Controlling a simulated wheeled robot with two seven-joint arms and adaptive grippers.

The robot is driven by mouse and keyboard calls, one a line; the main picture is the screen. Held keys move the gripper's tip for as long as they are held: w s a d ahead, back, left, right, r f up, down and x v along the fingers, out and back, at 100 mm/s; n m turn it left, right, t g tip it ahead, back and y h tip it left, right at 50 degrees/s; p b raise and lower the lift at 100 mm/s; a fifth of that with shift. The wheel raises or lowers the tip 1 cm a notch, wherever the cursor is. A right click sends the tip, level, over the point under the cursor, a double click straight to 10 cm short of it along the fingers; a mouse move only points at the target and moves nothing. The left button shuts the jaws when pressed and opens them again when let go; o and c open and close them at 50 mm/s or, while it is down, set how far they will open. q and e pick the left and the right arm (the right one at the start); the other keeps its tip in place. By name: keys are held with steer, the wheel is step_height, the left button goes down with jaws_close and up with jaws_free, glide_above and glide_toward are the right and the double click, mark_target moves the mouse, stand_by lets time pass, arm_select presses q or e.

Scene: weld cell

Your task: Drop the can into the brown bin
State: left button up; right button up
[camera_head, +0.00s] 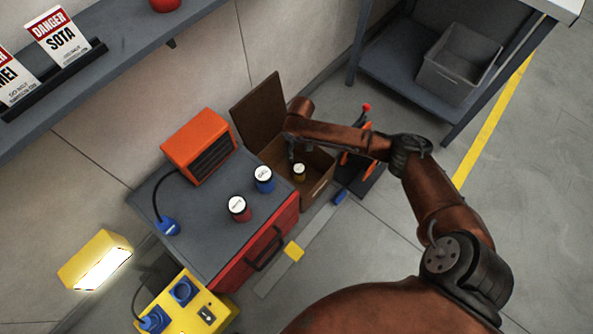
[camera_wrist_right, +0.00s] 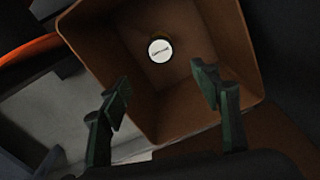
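The brown bin (camera_head: 318,190) stands open beside the red cabinet, with its lid (camera_head: 258,108) raised. An olive-yellow can with a white top (camera_head: 299,173) is inside the bin's opening. In the right wrist view its round white top (camera_wrist_right: 160,50) shows against the brown inner walls of the bin (camera_wrist_right: 215,40). I cannot tell whether it rests on the bin floor. My right gripper (camera_head: 293,153) is above the bin. In the wrist view its fingers (camera_wrist_right: 160,88) are wide apart, with nothing between them and the can beyond them. My left gripper is not in view.
A red can (camera_head: 239,211) and a blue can (camera_head: 264,181) stand on the grey top of the red cabinet (camera_head: 275,245), near an orange box (camera_head: 198,146). A grey crate (camera_head: 455,68) sits on a shelf at upper right. Open floor lies at lower right.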

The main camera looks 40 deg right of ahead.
stand_by(0.3)
step_height(320, 180, up, 12)
steer(key=shift+f, duration=0.1)
stand_by(0.4)
stand_by(0.3)
